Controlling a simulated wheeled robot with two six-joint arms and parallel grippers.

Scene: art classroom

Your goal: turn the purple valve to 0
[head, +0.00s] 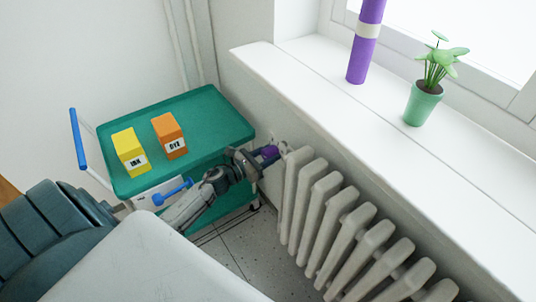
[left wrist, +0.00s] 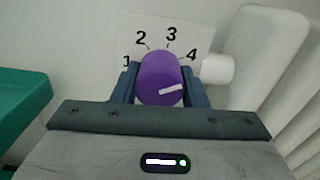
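The purple valve (left wrist: 158,76) is a round knob on the wall side of the radiator; it also shows in the head view (head: 270,152). My left gripper (left wrist: 160,84) has one finger on each side of the valve, and both appear to touch it. It also shows in the head view (head: 262,158). A white mark on the knob points right and slightly up, a little below the 4. The printed numbers 1, 2, 3 and 4 show on the dial (left wrist: 168,48) behind the valve. No 0 is visible. My right gripper is out of view.
A white ribbed radiator (head: 325,205) stands right of the valve, below a windowsill (head: 330,85) with a purple tube (head: 362,55) and a potted plant (head: 424,100). A green cart (head: 205,110) with a yellow box (head: 130,150) and an orange box (head: 169,135) stands close on the left.

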